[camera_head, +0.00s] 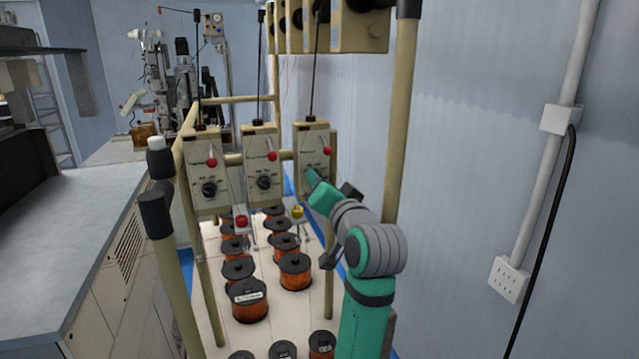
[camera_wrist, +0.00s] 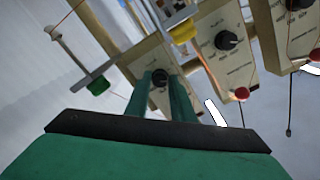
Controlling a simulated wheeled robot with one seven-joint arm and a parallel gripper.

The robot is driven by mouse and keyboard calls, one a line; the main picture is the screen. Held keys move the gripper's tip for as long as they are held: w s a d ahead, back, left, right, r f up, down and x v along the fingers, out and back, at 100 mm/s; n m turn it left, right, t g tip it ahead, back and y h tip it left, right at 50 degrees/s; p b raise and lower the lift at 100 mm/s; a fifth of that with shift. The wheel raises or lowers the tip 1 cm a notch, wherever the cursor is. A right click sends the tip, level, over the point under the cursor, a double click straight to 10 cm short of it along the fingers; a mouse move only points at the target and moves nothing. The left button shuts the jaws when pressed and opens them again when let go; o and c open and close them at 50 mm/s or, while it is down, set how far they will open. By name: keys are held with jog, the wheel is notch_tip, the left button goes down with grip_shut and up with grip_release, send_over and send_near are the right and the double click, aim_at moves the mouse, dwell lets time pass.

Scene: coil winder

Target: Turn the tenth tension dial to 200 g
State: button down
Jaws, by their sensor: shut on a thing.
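Three cream tension boxes hang side by side on the frame in the head view: a left one (camera_head: 207,150), a middle one (camera_head: 258,143) and a right one (camera_head: 311,137). Each has a red knob, and the left and middle ones show a black dial. My gripper (camera_head: 313,180) is at the lower face of the right box, and its fingers cover that dial. In the wrist view my gripper (camera_wrist: 165,92) is shut on the black dial (camera_wrist: 160,76), a finger on each side. The dial's pointer and scale are not readable, and no box number is legible.
Copper wire spools (camera_head: 295,270) stand in rows below the boxes. A cream post (camera_head: 399,120) rises right of my gripper, near the wall. Neighbouring dials (camera_wrist: 228,40) and red knobs (camera_wrist: 241,94) lie close by in the wrist view. A grey bench (camera_head: 70,225) is at left.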

jog(key=c, duration=1.5)
grip_release()
jog(key=shift+c, duration=0.2)
